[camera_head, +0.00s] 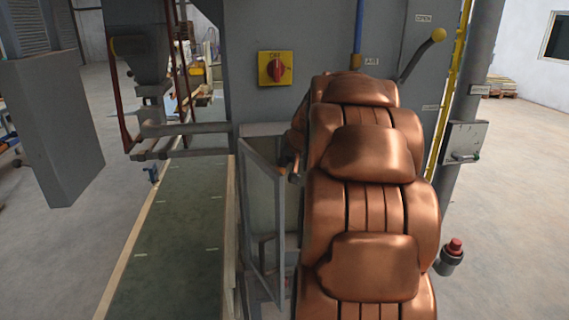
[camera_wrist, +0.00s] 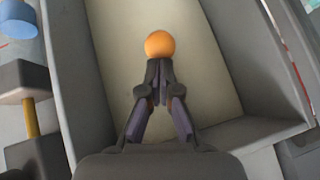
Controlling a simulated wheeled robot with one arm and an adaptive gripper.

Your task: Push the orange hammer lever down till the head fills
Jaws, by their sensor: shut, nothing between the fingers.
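The orange ball knob of the hammer lever (camera_wrist: 160,44) shows in the wrist view, right at the tips of my gripper (camera_wrist: 159,68). My gripper is shut with nothing between its fingers. The knob lies just beyond the fingertips; I cannot tell whether they touch it. The lever's shaft is hidden behind the fingers. In the head view my copper-coloured arm covers most of the gripper, and a small orange spot (camera_head: 282,171) beside it at the open frame looks like the knob. The filling head cannot be made out.
A grey cabinet carries a red knob on a yellow plate (camera_head: 276,69) and a yellow-balled lever (camera_head: 438,35). A green conveyor belt (camera_head: 178,240) runs at left. A red button (camera_head: 454,246) stands at right. In the wrist view, grey walls flank a pale panel (camera_wrist: 115,40).

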